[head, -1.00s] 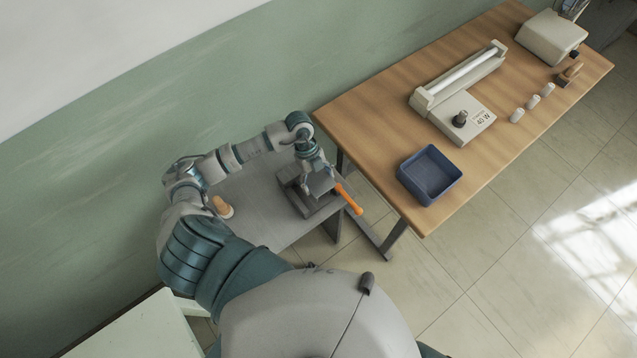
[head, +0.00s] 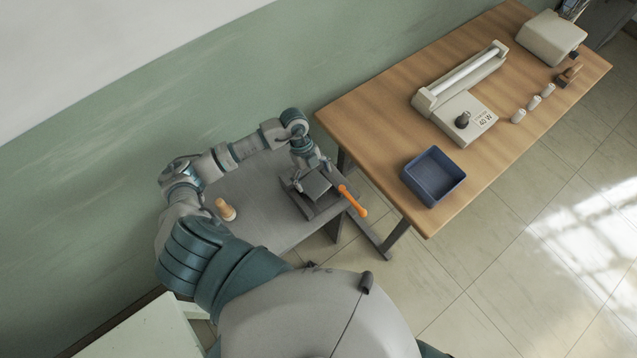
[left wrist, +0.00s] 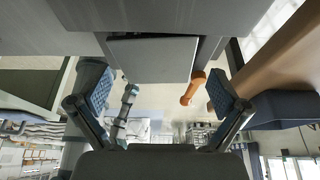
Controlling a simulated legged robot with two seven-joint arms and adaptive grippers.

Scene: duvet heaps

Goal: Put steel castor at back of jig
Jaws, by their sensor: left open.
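The dark grey jig (head: 322,208) sits on the grey side table, with an orange handle (head: 353,201) sticking out at its right. A flat grey block (head: 315,184) lies on the jig. My left gripper (head: 312,175) is open just above the block, its fingers apart. In the left wrist view the two blue-padded fingers (left wrist: 158,90) are spread wide, with a grey block face (left wrist: 152,60) beyond them and the orange handle (left wrist: 193,88) near the right finger. I cannot make out a castor for certain. My right gripper is not in view.
A pale wooden piece (head: 225,209) lies on the grey table (head: 255,205). The wooden bench (head: 375,125) at right holds a blue tray (head: 433,177), a lamp-like device (head: 470,120), several white cylinders and a beige box (head: 550,38). A green wall runs behind.

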